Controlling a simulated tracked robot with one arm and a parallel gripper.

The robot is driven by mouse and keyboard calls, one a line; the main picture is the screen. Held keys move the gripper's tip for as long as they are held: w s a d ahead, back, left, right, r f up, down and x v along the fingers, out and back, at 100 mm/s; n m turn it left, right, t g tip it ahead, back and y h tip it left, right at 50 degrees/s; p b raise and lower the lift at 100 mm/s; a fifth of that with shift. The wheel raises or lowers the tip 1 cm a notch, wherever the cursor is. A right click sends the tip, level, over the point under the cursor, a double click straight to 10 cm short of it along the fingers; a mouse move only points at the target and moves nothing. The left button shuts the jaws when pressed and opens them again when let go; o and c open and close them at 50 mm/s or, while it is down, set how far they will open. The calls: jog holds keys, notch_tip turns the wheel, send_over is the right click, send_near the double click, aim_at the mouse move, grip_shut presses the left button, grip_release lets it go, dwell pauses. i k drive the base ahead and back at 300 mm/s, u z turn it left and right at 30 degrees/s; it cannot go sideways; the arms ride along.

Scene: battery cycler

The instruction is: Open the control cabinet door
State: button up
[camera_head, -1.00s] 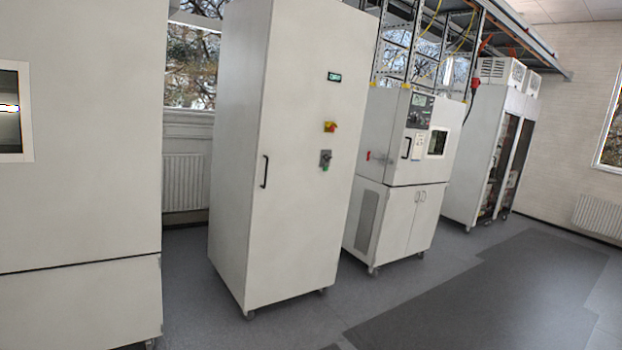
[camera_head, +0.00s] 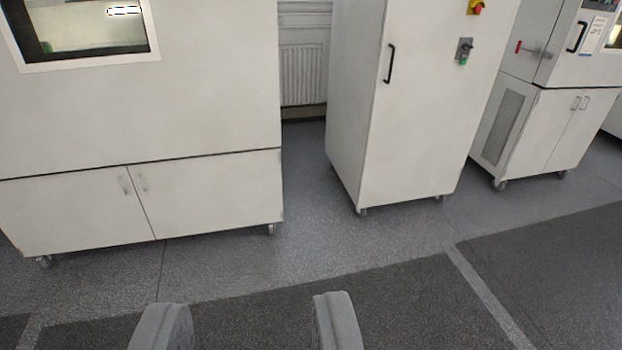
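The control cabinet (camera_head: 424,110) is a tall white box on casters, right of the middle; its top is out of the frame. Its door is shut. A black bar handle (camera_head: 390,64) stands upright near the left edge of the door. A red and yellow switch (camera_head: 475,7) and a grey switch with a green part (camera_head: 464,51) sit on the front, right of the handle. My gripper (camera_head: 250,315) shows at the bottom edge with two grey fingers apart and nothing between them. It is well away from the cabinet, over the floor.
A wide white chamber (camera_head: 190,95) with a window and lower doors stands at the left. A smaller white chamber (camera_head: 545,130) stands at the right. A radiator (camera_head: 302,75) shows in the gap behind. The floor (camera_head: 330,255) in front is clear.

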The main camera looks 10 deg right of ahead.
aim_at(428, 108)
jog(key=z, duration=0.55)
jog(key=i, duration=1.4)
jog(key=z, duration=0.5)
jog(key=i, duration=1.55)
jog(key=u, duration=0.4)
jog(key=i, duration=0.8)
jog(key=u, duration=0.35)
